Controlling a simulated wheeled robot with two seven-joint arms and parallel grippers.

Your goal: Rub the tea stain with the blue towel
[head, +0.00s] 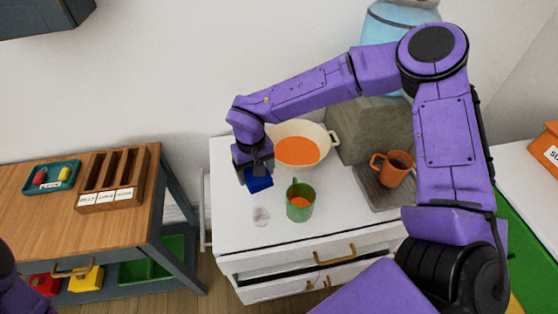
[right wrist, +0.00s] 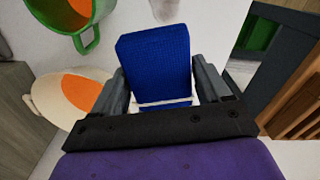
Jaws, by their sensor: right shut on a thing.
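The blue towel (head: 259,181) is a folded block held between the fingers of my right gripper (head: 254,166). The right wrist view shows the towel (right wrist: 155,62) between both fingers of the gripper (right wrist: 160,84). It is over the white cabinet top (head: 232,223); I cannot tell whether it touches it. A faint greyish-brown patch, seemingly the tea stain (head: 261,216), lies on the cabinet top in front of the towel, left of the green mug. The patch (right wrist: 165,9) also shows beyond the towel in the right wrist view. The towel is apart from it. My left gripper is out of view.
The green mug (head: 300,201) with orange contents stands close right of the patch. A cream pan (head: 325,130) with orange contents is behind. An orange mug (head: 396,170) sits farther right. A wooden table (head: 100,229) with a slotted box (head: 112,198) stands left.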

